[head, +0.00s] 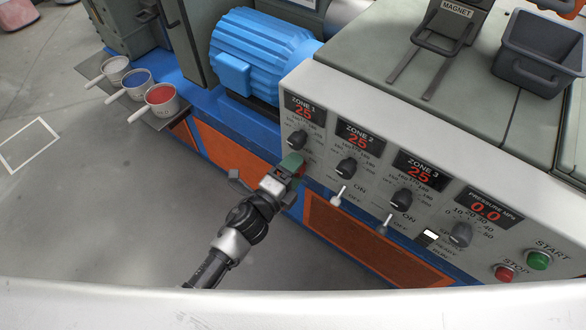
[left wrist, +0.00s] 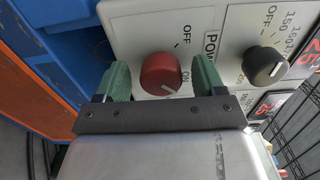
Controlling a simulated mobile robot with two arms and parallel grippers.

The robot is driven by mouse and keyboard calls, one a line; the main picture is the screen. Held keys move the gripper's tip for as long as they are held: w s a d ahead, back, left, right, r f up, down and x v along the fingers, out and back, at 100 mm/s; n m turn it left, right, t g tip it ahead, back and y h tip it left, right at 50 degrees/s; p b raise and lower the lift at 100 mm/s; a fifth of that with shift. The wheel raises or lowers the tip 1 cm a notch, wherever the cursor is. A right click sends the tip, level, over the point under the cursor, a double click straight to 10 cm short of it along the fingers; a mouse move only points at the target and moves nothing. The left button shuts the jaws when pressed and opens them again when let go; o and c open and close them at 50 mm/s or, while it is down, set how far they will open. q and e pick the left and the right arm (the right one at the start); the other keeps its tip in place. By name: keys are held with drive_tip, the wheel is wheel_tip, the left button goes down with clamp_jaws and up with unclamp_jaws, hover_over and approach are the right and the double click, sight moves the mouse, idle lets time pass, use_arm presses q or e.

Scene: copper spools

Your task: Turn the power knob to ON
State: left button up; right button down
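The red power knob (left wrist: 161,74) sits on the white panel, between OFF and ON labels. Its white mark is at its lower right, on the side of the ON label. In the head view only a little red of the knob (head: 302,170) shows beside my gripper. My left gripper (head: 292,163) is at the panel's left end, below the ZONE 1 dial. In the left wrist view its green fingers stand on either side of the knob, with a small gap on each side, so it is open. My right gripper is not in view.
Black dials, including the ZONE 1 dial (head: 297,140), and toggle switches (head: 346,168) line the panel to the right. A green START button (head: 538,260) and a red STOP button (head: 505,272) are at far right. A blue motor (head: 262,55) stands behind.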

use_arm(q)
drive_tip(key=v, duration=1.1)
drive_tip(key=shift+w, duration=0.1)
idle(0.4)
drive_tip(key=s+a+f+n+g+y+p, duration=0.35)
drive_tip(key=a+f+n, duration=0.3)
drive_tip(key=f, duration=0.45)
drive_tip(key=s+a+f+n+g+y+p, duration=0.3)
drive_tip(key=s+a+f+n+y, duration=0.3)
drive_tip(key=f, duration=0.6)
drive_tip(key=s+a+f+n+g+p, duration=0.1)
drive_tip(key=s+f+n+g, duration=0.1)
drive_tip(key=s, duration=0.5)
drive_tip(key=s+a+f+n+g+p, duration=0.1)
drive_tip(key=s+a+f+n+g, duration=0.1)
drive_tip(key=s+n, duration=0.3)
drive_tip(key=s+a+f+n+g+y+p, duration=0.1)
drive_tip(key=s+f+n+g, duration=0.2)
drive_tip(key=s, duration=0.6)
drive_tip(key=shift+s+a+f, duration=0.15)
drive_tip(key=shift+s+f, duration=0.15)
drive_tip(key=shift+f, duration=0.35)
drive_tip(key=shift+n, duration=0.25)
